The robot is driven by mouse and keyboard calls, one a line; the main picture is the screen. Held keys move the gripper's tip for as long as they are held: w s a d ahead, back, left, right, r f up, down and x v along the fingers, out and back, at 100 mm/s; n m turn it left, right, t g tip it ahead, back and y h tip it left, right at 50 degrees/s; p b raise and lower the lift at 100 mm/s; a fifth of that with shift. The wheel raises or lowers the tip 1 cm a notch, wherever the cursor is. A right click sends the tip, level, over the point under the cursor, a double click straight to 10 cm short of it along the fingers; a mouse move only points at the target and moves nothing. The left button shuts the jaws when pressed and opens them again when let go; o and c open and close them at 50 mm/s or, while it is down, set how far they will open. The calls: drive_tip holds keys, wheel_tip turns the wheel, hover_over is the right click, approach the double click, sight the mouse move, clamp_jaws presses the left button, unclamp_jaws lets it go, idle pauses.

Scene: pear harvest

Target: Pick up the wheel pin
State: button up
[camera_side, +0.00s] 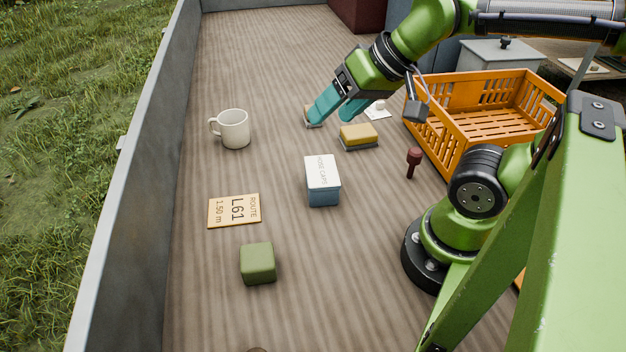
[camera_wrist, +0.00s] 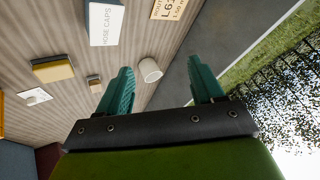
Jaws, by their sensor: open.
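The wheel pin (camera_side: 413,162) appears to be the small dark red piece with a thick head and thin shank, upright on the wooden bed at the left of the orange crate. I do not make it out in the wrist view. My gripper (camera_side: 329,114) has teal fingers, open and empty, above the far middle of the bed, up and left of the pin in the side view. In the wrist view my gripper (camera_wrist: 160,78) shows its fingers wide apart, with the white mug (camera_wrist: 150,69) appearing between them.
The orange crate (camera_side: 461,133) stands right of the pin. A yellow-and-grey block (camera_side: 358,135), hose caps box (camera_side: 322,182), route card (camera_side: 234,210) and green block (camera_side: 258,262) lie on the bed. A small block (camera_wrist: 94,83) is near my left finger. The bed's left side is walled.

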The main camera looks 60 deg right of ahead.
drive_tip(key=w+d+f+m+g+h, duration=0.1)
drive_tip(key=d+m, duration=0.1)
drive_tip(key=d, duration=0.3)
drive_tip(key=n+g+h, duration=0.1)
drive_tip(key=n+g, duration=0.7)
drive_tip(key=n, duration=0.1)
hover_over(416, 150)
drive_tip(key=w+a, duration=0.1)
drive_tip(key=w, duration=0.1)
wheel_tip(416, 150, down, 2)
drive_tip(key=f, duration=0.3)
drive_tip(key=s+f, duration=0.1)
drive_tip(key=f, duration=0.7)
drive_tip(key=shift+s+f, duration=0.15)
drive_tip(key=shift+s, duration=0.1)
drive_tip(key=shift+s+d+f, duration=0.1)
drive_tip(key=shift+d+f, duration=0.05)
drive_tip(key=shift+f, duration=0.7)
drive_tip(key=shift+s+d+f, duration=0.1)
drive_tip(key=shift+d+f, duration=0.05)
drive_tip(key=shift+f, duration=0.7)
drive_tip(key=shift+s+d+f, duration=0.1)
drive_tip(key=shift+d+f, duration=0.05)
drive_tip(key=shift+f, duration=0.7)
drive_tip(key=c, duration=1.2)
drive_tip(key=shift+o, duration=0.2)
drive_tip(key=shift+r, duration=0.1)
